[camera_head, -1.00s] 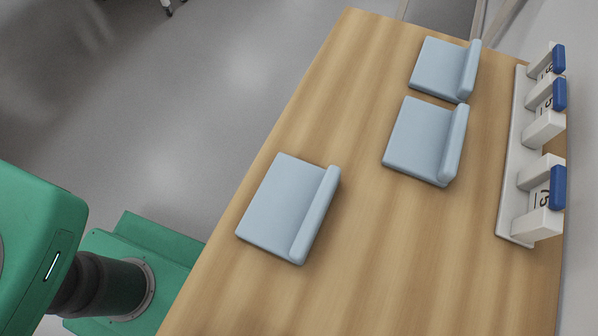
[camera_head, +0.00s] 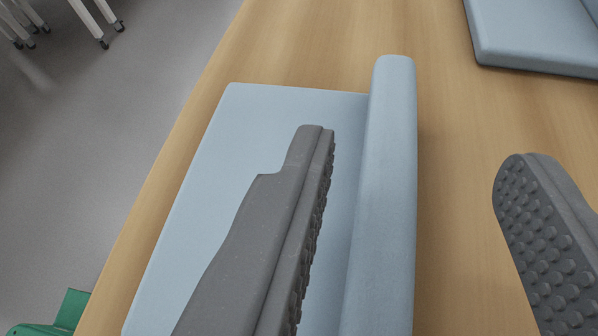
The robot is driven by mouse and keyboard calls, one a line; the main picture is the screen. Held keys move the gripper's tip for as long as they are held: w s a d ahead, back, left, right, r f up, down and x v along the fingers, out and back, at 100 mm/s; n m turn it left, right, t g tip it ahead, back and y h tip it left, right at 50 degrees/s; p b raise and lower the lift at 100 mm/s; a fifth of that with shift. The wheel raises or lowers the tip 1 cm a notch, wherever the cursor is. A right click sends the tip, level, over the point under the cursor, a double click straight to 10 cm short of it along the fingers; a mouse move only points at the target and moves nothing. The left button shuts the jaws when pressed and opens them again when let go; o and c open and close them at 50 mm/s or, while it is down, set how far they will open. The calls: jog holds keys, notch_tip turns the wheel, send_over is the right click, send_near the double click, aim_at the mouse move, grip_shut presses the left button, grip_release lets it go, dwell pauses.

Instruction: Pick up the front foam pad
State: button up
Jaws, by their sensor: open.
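The front foam pad (camera_head: 215,185) is light blue, with a flat base and a raised, rounded ridge (camera_head: 390,180) along its right side. It lies on the wooden table. My gripper (camera_head: 415,165) is open, with two grey fingers that have studded inner faces. The left finger is over the pad's flat base, left of the ridge. The right finger is over the bare table, right of the ridge. The ridge is between the fingers, and I see no contact with it. The left finger hides part of the base, and the pad's near end is cut off by the frame.
A second light blue pad (camera_head: 535,35) lies on the table at the upper right, partly out of frame. Bare wooden table (camera_head: 455,130) shows between the pads. The table's left edge drops to a grey floor (camera_head: 110,130). White furniture legs (camera_head: 95,25) stand at the upper left.

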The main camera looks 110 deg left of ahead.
aim_at(399, 95)
jog(key=shift+s+b+x, duration=0.2)
jog(key=shift+b+x, duration=1.05)
jog(key=shift+x, duration=1.65)
jog(key=shift+r, duration=0.1)
grip_shut()
